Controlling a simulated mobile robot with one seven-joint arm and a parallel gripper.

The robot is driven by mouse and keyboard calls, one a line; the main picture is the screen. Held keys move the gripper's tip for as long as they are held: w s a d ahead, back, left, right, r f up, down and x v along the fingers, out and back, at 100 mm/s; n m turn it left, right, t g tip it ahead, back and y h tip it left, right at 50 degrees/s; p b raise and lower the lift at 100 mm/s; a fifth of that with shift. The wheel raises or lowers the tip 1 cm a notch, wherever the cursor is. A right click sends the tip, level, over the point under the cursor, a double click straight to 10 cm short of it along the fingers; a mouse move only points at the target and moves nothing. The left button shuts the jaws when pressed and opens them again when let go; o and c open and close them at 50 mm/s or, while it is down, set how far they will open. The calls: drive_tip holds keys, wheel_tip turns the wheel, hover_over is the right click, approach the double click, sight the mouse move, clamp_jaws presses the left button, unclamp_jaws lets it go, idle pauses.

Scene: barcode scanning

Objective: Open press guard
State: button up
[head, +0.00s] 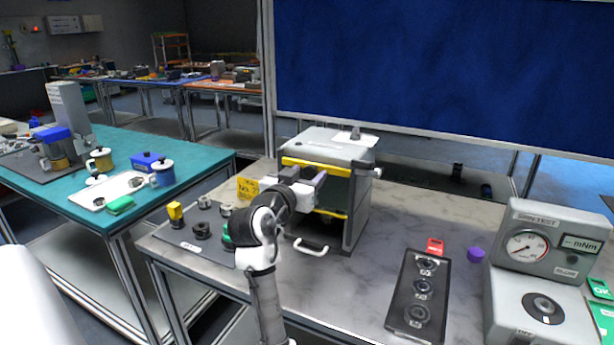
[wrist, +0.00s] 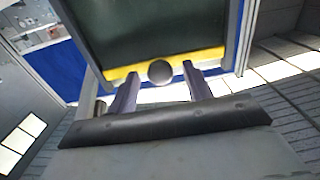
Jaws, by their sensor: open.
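The press (head: 348,150) is a grey box-shaped machine on the grey table. Its guard (head: 338,190) is a dark panel with yellow strips along its upper and lower edges, standing across the press front. In the wrist view, the guard (wrist: 140,30) shows as a dark panel with a yellow edge. A round grey knob (wrist: 160,72) sits at that edge. My gripper (head: 312,182) is in front of the guard and hides part of it. In the wrist view, my gripper (wrist: 160,80) is open, with one finger on each side of the knob. I cannot tell whether the fingers touch it.
A white handle (head: 311,246) lies low before the press. A dark mat (head: 190,243) with small parts is at left. A black tray (head: 420,290) and a gauge unit (head: 548,240) are at right. The table between press and tray is clear.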

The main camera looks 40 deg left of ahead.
drive_tip(key=b+v, duration=0.3)
drive_tip(key=v, duration=1)
drive_tip(key=shift+b, duration=0.4)
